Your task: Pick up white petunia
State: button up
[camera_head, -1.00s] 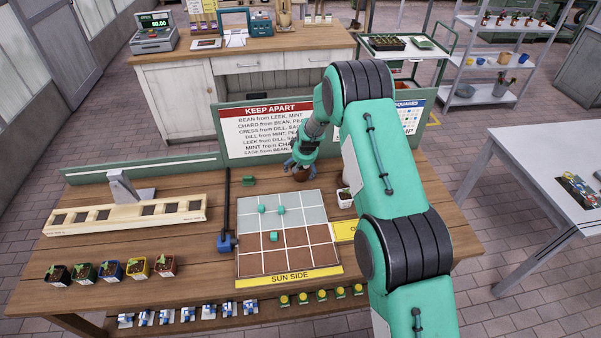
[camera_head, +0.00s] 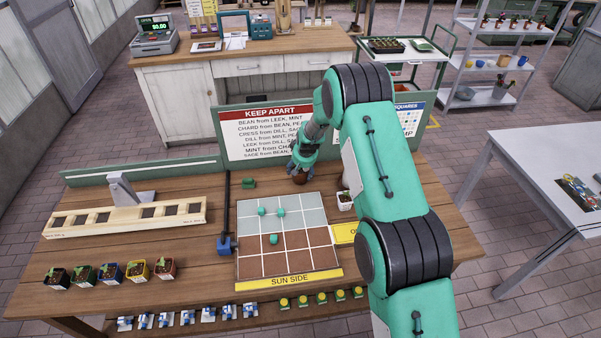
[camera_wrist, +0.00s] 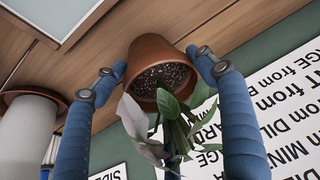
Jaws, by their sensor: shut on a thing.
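My gripper (camera_head: 299,170) is at the back of the table, just behind the grid board, with its fingers pointing down. It is shut on a terracotta pot (camera_head: 299,180). In the wrist view the pot (camera_wrist: 150,54) is between the two blue fingers (camera_wrist: 160,72), which press on opposite sides of its rim. The pot holds dark speckled soil and a plant with green leaves (camera_wrist: 180,112) and a white, petal-like part (camera_wrist: 131,117), which fits the white petunia. I cannot tell whether the pot touches the table.
The grid board (camera_head: 265,222) with small green pieces lies in front of the gripper. A white pot (camera_head: 345,201) stands at its right edge. The KEEP APART sign (camera_head: 262,135) stands close behind. Several seedling pots (camera_head: 110,271) line the left front.

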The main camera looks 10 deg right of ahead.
aim_at(301, 170)
jog(key=shift+r, duration=0.1)
jog(key=shift+r, duration=0.65)
notch_tip(301, 170, up, 2)
jog(key=shift+r, duration=0.1)
jog(key=s+d+r, duration=0.1)
jog(key=s, duration=1.5)
